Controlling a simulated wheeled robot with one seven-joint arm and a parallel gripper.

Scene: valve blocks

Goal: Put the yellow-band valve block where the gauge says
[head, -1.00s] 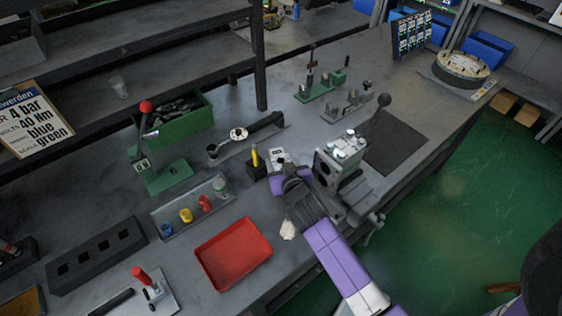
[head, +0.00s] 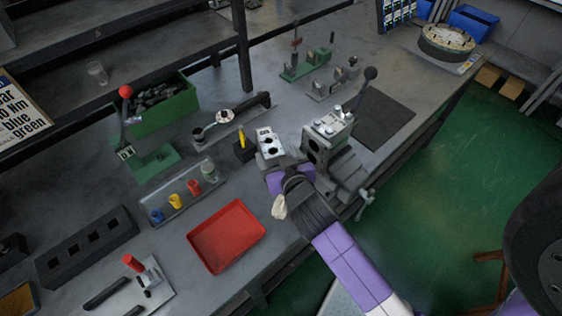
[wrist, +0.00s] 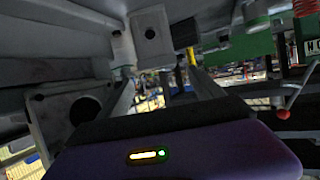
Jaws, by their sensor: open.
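A pale grey valve block (head: 270,143) with dark round holes is just beyond my gripper in the head view. It also shows past the fingers in the wrist view (wrist: 151,40). Another grey block (head: 328,125) sits at the vise (head: 345,172), to the right. I cannot make out a yellow band on either block.
A red tray (head: 228,236) lies left of my arm. A rack (head: 182,205) holds small coloured pieces. A black holder (head: 246,149) with a yellow stick is close beside the pale block. A green lever press (head: 155,160) stands left. A dark mat (head: 385,120) lies clear.

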